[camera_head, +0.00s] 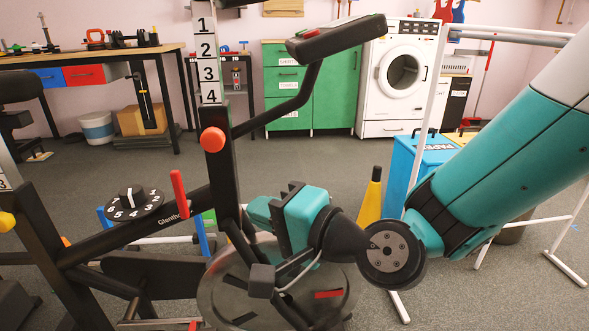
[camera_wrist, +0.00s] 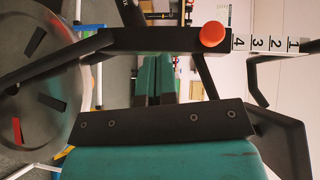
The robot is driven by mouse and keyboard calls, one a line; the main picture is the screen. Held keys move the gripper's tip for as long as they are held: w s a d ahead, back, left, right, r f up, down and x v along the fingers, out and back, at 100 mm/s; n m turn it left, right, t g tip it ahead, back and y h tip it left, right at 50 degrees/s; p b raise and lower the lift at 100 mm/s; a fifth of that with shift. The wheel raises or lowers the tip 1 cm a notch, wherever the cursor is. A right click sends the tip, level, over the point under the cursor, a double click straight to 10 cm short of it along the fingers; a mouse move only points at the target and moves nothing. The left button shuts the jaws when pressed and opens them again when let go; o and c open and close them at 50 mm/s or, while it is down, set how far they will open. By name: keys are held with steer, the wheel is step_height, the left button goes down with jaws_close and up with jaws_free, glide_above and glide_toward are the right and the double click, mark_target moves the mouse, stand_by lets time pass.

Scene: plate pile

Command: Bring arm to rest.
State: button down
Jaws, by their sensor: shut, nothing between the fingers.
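My arm (camera_head: 515,150) reaches in from the right in the head view and bends down to the wrist, with my gripper (camera_head: 258,211) low in front of the exercise bike's post. My gripper's teal fingers point away to the left, partly hidden behind its black plate and teal body. In the wrist view the two fingers (camera_wrist: 156,76) lie side by side with only a thin seam between them. They are shut and hold nothing. I cannot tell whether the gripper touches the bike.
The bike's black post with a red knob (camera_head: 213,139) and its flywheel (camera_head: 225,290) are close around my gripper. A dial (camera_head: 133,204) is left of it. A blue bin (camera_head: 405,165) and yellow cone (camera_head: 371,200) stand behind. Open floor (camera_head: 300,155) lies beyond the bike.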

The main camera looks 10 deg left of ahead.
steer(key=s+d+n+g+h, duration=0.45)
steer(key=s+d+n, duration=0.2)
steer(key=d, duration=0.55)
steer(key=s+d+n+g+h, duration=0.3)
steer(key=s+d+n+h, duration=0.3)
steer(key=d, duration=0.6)
step_height(320, 180, up, 38)
steer(key=s+m+p, duration=0.1)
steer(key=p, duration=3.6)
steer(key=shift+f+p, duration=0.25)
steer(key=shift+p, duration=0.1)
steer(key=shift+m, duration=0.25)
